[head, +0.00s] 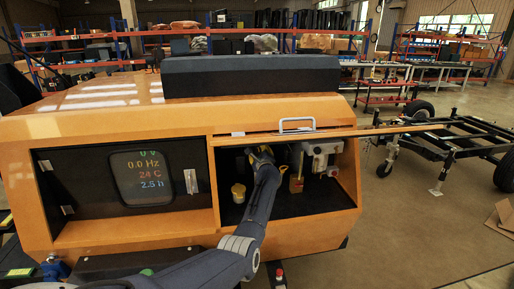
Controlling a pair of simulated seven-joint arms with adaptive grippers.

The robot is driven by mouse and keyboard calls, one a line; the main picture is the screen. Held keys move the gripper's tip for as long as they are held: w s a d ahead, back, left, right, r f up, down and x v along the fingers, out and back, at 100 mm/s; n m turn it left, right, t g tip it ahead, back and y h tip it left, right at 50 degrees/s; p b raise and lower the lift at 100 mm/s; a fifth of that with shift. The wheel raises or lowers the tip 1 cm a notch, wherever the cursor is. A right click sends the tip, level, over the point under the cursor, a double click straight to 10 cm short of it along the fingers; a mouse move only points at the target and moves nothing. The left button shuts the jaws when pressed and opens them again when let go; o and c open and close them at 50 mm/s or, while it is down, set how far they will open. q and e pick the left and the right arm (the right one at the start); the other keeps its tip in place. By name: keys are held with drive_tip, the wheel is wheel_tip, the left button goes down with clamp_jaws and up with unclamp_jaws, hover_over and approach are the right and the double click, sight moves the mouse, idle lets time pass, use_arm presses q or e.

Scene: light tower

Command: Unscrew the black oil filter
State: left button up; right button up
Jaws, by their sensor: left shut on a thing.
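The orange light-tower housing (95,195) has an open compartment on its right side. My left arm reaches up from the bottom into it. My left gripper (261,153) is at the upper back of the compartment, shut on what appears to be the black oil filter. The filter is dark against the dark interior and mostly hidden by the gripper, so its outline and any turning cannot be told. My right gripper is not in view.
A yellow cap-like part (238,191) stands left of my forearm. A grey-white engine part (318,158) is to the right. The orange raised door (400,129) juts out above the opening. A lit display (145,176) is on the left panel. A black trailer frame (450,145) stands far right.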

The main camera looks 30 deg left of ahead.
use_arm(q)
drive_tip(key=n, duration=0.5)
idle(0.4)
drive_tip(key=n, duration=0.5)
idle(0.4)
drive_tip(key=o, duration=1.3)
drive_tip(key=shift+o, duration=0.2)
drive_tip(key=shift+f, duration=0.1)
